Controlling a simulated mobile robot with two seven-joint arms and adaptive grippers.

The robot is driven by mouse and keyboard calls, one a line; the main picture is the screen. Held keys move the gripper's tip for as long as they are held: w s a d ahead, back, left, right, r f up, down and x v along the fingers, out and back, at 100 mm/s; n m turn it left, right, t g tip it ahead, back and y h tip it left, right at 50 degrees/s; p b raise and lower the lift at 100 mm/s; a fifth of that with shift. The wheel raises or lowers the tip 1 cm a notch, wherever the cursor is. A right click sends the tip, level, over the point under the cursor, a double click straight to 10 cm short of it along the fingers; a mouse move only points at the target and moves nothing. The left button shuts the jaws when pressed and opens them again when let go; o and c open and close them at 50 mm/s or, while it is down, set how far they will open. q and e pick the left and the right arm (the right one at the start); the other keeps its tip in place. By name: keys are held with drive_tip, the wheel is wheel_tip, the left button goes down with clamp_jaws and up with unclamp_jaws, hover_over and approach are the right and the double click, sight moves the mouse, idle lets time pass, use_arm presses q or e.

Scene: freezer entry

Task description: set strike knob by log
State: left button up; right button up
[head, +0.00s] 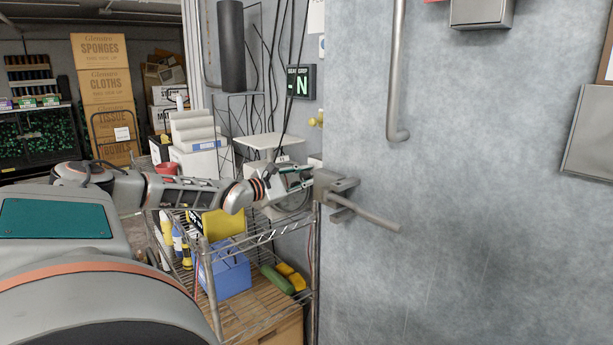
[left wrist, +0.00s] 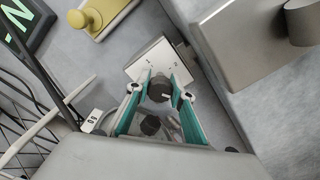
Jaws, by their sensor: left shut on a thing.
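My left gripper (head: 300,175) reaches in beside the freezer door's edge, close to the door handle. In the left wrist view its teal fingers (left wrist: 161,94) are shut on a dark round knob (left wrist: 158,88). The knob sits on a white plate (left wrist: 148,62) fixed to the grey wall; the plate also shows in the head view (head: 315,160), but there the gripper hides the knob. A dark sign (head: 301,82) above reads "SEAL GRIP" with a large green N, partly crossed by cables. I cannot make out a written log. My right gripper is not in view.
The grey freezer door (head: 470,200) with its lever handle (head: 365,211) stands just right of the gripper. A brass-coloured fitting (head: 317,120) sits above. A wire cart (head: 262,235) holding a blue bin (head: 224,270) stands below the arm.

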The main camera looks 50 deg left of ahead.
use_arm(q)
drive_tip(key=n, duration=0.5)
drive_tip(key=shift+n, duration=0.3)
drive_tip(key=n, duration=0.5)
drive_tip(key=shift+n+p, duration=0.3)
drive_tip(key=shift+p, duration=0.05)
drive_tip(key=o, duration=1.1)
drive_tip(key=shift+o, duration=0.2)
drive_tip(key=shift+s, duration=0.1)
drive_tip(key=s, duration=1.2)
drive_tip(key=shift+w+f, duration=0.1)
